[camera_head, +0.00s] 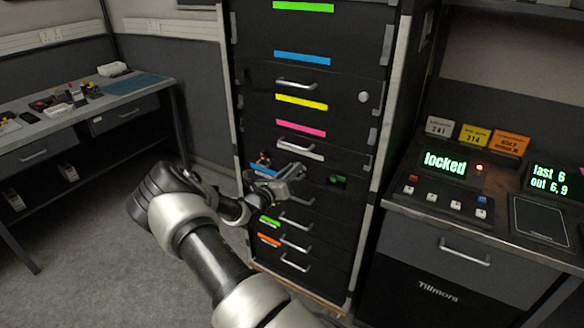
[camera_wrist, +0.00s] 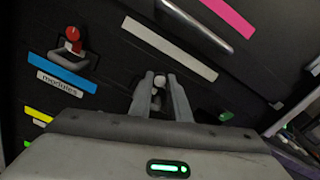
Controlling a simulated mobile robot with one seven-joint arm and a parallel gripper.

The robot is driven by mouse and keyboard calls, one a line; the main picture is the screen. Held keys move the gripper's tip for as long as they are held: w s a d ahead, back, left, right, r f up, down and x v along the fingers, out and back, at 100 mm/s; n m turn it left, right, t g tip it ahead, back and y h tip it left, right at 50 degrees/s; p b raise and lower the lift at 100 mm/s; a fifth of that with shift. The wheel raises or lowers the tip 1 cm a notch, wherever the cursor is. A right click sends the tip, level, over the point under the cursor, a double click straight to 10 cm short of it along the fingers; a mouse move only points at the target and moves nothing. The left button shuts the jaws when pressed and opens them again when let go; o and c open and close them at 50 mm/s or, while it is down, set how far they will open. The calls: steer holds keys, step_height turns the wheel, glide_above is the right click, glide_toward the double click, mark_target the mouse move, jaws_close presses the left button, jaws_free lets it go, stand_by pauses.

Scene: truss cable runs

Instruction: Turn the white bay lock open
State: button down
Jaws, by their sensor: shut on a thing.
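The white bay lock (camera_wrist: 162,79) shows in the wrist view as a small pale knob on the black cabinet face, below a white strip (camera_wrist: 170,49). My gripper (camera_wrist: 161,84) has one finger on each side of it and is shut on it. Its fingers hide most of the lock. In the head view my gripper (camera_head: 299,170) reaches the cabinet front just below the white strip (camera_head: 301,150), and the lock cannot be made out there. How far the lock is turned cannot be told.
A red knob (camera_head: 263,157) sits left of my gripper above a blue strip (camera_head: 263,171); it also shows in the wrist view (camera_wrist: 72,35). A display (camera_head: 446,163) on the right console reads "locked", beside a red light. A bench (camera_head: 70,120) stands left.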

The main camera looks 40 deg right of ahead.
steer(key=shift+n+p, duration=0.6)
steer(key=shift+n, duration=1.6)
steer(key=shift+f, duration=0.1)
steer(key=c, duration=1.7)
jaws_free()
steer(key=shift+o, duration=0.2)
steer(key=shift+a, duration=0.15)
steer(key=p+v, duration=0.1)
steer(key=v, duration=1.6)
steer(key=shift+a, duration=0.1)
